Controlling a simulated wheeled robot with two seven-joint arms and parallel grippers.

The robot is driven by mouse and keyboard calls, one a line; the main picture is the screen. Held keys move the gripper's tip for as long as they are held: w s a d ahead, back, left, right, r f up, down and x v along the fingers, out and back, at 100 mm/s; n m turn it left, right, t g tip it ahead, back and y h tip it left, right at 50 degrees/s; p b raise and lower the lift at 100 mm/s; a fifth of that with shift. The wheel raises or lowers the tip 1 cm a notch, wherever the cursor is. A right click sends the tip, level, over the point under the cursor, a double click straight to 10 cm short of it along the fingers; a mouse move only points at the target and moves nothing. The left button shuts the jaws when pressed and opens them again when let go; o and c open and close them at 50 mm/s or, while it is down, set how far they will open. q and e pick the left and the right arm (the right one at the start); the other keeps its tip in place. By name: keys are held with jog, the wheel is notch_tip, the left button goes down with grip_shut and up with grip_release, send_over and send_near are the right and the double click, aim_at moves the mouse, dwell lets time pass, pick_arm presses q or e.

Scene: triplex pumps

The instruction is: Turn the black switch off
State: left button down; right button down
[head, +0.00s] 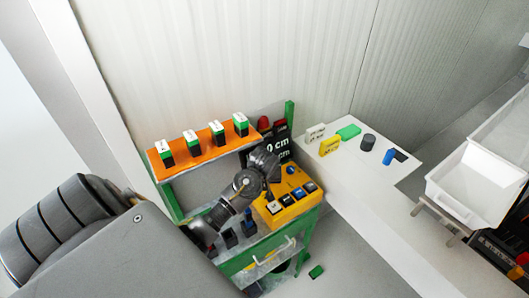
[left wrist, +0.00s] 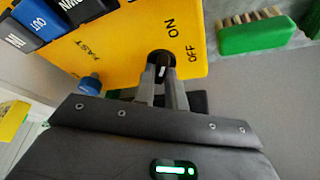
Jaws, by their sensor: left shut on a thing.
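The black switch (left wrist: 160,63) is a round knob with a white mark on a yellow control panel (left wrist: 120,45). ON is printed above it and OFF to its right in the left wrist view. My left gripper (left wrist: 162,82) is shut on the black switch, one finger on each side. The knob's grip looks roughly upright in that view; I cannot tell exactly where it points. In the head view the yellow panel (head: 294,208) is on the green cart, and my left arm hides the switch. My right gripper is not in view.
The panel also bears a blue knob (left wrist: 90,85) by FAST and several labelled push buttons. A green brush (left wrist: 255,32) lies beside it. A white table (head: 365,180) with small objects is at right.

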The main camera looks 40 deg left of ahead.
pick_arm(q)
jog(key=m, duration=0.2)
jog(key=m+t+h, duration=0.1)
jog(key=m, duration=0.1)
jog(key=shift+m+h, duration=0.3)
jog(key=shift+m, duration=0.1)
jog(key=m+h, duration=0.1)
jog(key=m, duration=0.3)
jog(key=shift+a+m+h, duration=0.2)
jog(key=shift+m+h, duration=0.2)
jog(key=shift+s, duration=0.1)
jog(key=c, duration=1.4)
grip_release()
jog(key=shift+c, duration=0.2)
